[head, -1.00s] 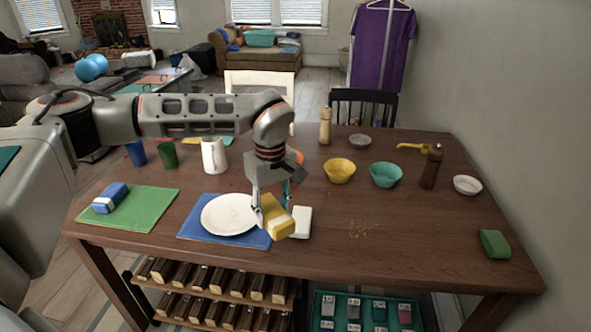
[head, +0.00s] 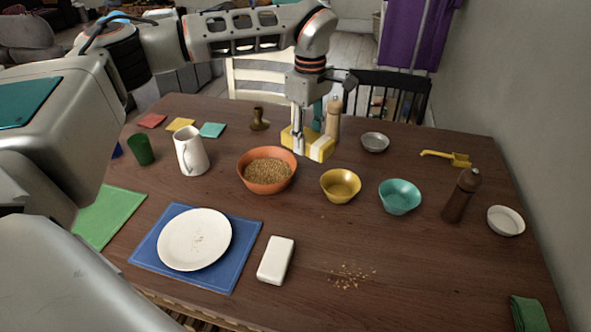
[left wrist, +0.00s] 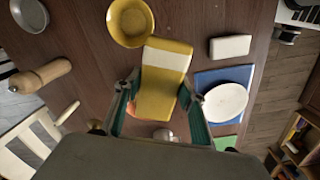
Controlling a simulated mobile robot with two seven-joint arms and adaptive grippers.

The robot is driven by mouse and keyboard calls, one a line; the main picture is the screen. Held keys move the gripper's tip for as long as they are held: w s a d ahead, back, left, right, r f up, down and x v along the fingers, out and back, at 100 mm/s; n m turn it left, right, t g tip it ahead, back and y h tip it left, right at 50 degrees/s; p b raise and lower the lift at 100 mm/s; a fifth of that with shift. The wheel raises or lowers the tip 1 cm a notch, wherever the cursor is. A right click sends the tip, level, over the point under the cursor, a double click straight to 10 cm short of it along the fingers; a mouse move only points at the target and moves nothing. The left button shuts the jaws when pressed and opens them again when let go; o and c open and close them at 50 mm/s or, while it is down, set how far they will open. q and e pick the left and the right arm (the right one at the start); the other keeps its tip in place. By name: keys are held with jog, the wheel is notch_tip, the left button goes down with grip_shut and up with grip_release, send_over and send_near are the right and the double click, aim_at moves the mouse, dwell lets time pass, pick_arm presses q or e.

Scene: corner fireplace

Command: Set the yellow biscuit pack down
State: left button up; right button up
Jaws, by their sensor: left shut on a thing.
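The yellow biscuit pack (head: 319,150), with a white band, is held in my left gripper (head: 309,130) over the far middle of the table (head: 420,262). In the head view it shows behind the orange bowl and the yellow bowl, in front of the pale wooden mill. In the left wrist view the pack (left wrist: 160,88) lies between the two fingers of the left gripper (left wrist: 160,104). Whether its underside touches the table cannot be told. My right gripper is not in view.
Near the pack are an orange bowl (head: 267,172) of grain, a yellow bowl (head: 340,186), a pale mill (head: 333,118) and a dark small object (head: 259,119). A white jug (head: 191,152) stands left. Crumbs (head: 352,276) lie at the front; the table's right front is mostly clear.

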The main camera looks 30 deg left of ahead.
pick_arm(q)
notch_tip(320, 180, down, 7)
jog(key=b, duration=0.2)
send_over(306, 203)
notch_tip(306, 203, down, 8)
jog(key=shift+s+f, duration=0.1)
jog(key=shift+s, duration=0.05)
jog(key=shift+f, duration=2.35)
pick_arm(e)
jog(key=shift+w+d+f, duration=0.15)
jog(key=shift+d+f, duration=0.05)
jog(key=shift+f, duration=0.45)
pick_arm(q)
jog(key=o, duration=1.2)
jog(key=shift+f, duration=0.15)
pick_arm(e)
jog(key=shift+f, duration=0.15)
